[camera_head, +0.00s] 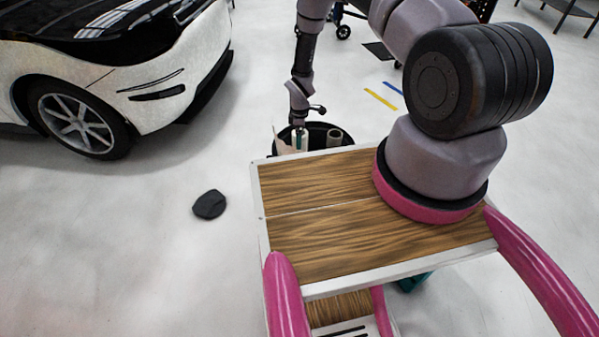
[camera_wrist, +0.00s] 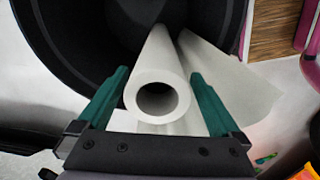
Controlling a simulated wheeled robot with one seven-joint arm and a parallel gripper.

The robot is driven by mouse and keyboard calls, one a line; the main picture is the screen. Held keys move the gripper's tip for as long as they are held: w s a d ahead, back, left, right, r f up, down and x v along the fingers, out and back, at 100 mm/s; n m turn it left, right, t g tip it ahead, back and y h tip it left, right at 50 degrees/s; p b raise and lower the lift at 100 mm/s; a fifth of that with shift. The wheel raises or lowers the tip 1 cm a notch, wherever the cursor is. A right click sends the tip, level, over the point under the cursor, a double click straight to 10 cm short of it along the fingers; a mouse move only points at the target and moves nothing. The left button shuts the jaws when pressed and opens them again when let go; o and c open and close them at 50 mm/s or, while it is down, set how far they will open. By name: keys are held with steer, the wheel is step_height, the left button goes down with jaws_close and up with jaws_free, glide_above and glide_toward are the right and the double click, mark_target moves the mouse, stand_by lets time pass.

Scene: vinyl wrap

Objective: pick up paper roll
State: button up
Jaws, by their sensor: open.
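A white paper roll (camera_wrist: 156,62) with a round hollow end leans in a black bin (camera_wrist: 80,35) in the wrist view. My gripper (camera_wrist: 160,76) has two green fingers, one on each side of the roll. The fingers are spread, with a visible gap between each finger and the roll. In the head view my gripper (camera_head: 299,140) is low over the black bin (camera_head: 318,128), beyond the wooden top. The lower end of the roll is hidden inside the bin.
A loose white sheet (camera_wrist: 232,85) spreads just right of the roll. Another upright tube (camera_head: 334,137) stands at the bin's right side. The wooden top (camera_head: 320,185) lies close by. A white car (camera_head: 120,75) stands left; a dark lump (camera_head: 209,205) lies on open floor.

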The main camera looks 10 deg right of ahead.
step_height(320, 180, down, 5)
steer(key=shift+w+d+r, duration=0.1)
steer(key=shift+d+r, duration=0.05)
steer(key=shift+r, duration=0.05)
jaws_close()
